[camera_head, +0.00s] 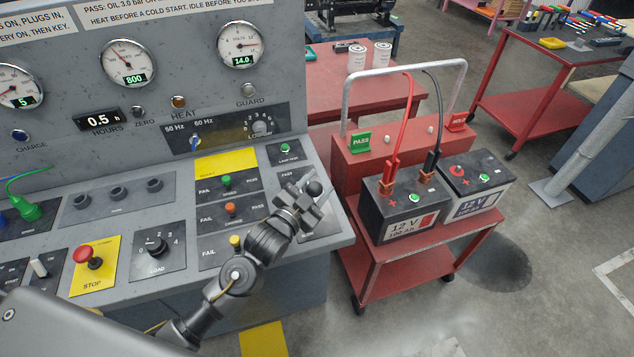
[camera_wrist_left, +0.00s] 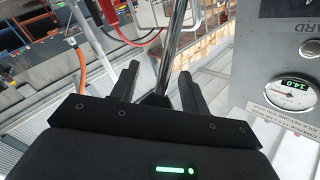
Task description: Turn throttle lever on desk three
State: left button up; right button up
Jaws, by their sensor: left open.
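Most of the lever is hidden behind my left gripper (camera_head: 306,204). In the left wrist view a bright metal rod (camera_wrist_left: 173,45), which looks like the lever's shaft, stands between the two open fingers of the gripper (camera_wrist_left: 157,85). I cannot tell whether either finger touches it. The left gripper is open at the desk's right edge. My right gripper is not in view.
A red stop button (camera_head: 88,255) and a load dial (camera_head: 156,246) sit left of my arm. Pass/fail buttons (camera_head: 231,208) are close beside the wrist. A red cart (camera_head: 376,262) with two batteries stands right of the desk. Grey floor (camera_head: 560,290) is clear at right.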

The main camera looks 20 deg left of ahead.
pick_arm(q)
jog(key=shift+w, duration=0.15)
grip_shut()
jog(key=shift+r, duration=0.1)
dwell(0.3)
